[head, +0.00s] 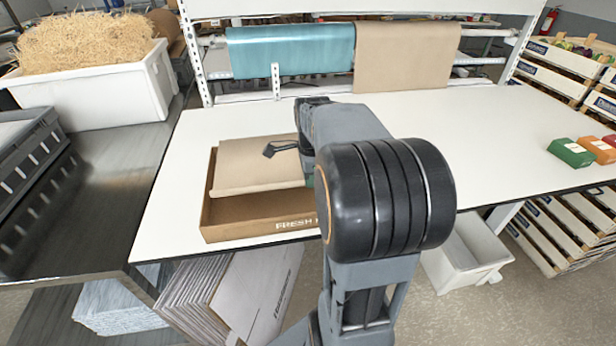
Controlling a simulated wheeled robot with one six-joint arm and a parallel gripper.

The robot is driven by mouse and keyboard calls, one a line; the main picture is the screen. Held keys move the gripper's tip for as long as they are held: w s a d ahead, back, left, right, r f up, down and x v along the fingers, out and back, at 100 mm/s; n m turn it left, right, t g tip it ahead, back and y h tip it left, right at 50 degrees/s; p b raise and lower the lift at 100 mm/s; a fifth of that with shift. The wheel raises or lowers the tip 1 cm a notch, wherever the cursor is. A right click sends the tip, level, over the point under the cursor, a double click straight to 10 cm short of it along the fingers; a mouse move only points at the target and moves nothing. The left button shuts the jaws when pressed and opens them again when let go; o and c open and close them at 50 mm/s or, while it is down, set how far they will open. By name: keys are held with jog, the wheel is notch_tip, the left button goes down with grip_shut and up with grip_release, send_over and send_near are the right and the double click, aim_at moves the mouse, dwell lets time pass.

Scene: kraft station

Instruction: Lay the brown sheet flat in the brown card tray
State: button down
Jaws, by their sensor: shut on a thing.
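The brown card tray (262,227) sits on the white table near its front left edge, with "FRESH" lettering on its front wall. The brown sheet (243,175) lies over the back and middle of the tray. Its front edge looks raised or curled above the tray's open front part. My gripper (271,150) reaches in from the right over the sheet and is shut on it. The fingertips show dark against the sheet, and the exact pinch is too small to see. My arm hides the tray's right end.
A teal roll (290,52) and a brown paper roll (405,55) hang on the rack behind. Small green (571,152) and orange (598,149) boxes stand at the far right. A white bin of straw (100,92) is at the left. The table's right middle is clear.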

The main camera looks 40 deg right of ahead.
aim_at(312, 198)
dwell(0.3)
jog(key=shift+s+f, duration=0.1)
jog(key=shift+f, duration=0.15)
jog(key=shift+f+b, duration=0.15)
jog(key=shift+b, duration=0.15)
jog(key=shift+a+f+b, duration=0.1)
jog(key=shift+f+b, duration=1.85)
jog(key=shift+f, duration=1.2)
jog(key=shift+f+b, duration=0.75)
jog(key=shift+b, duration=0.05)
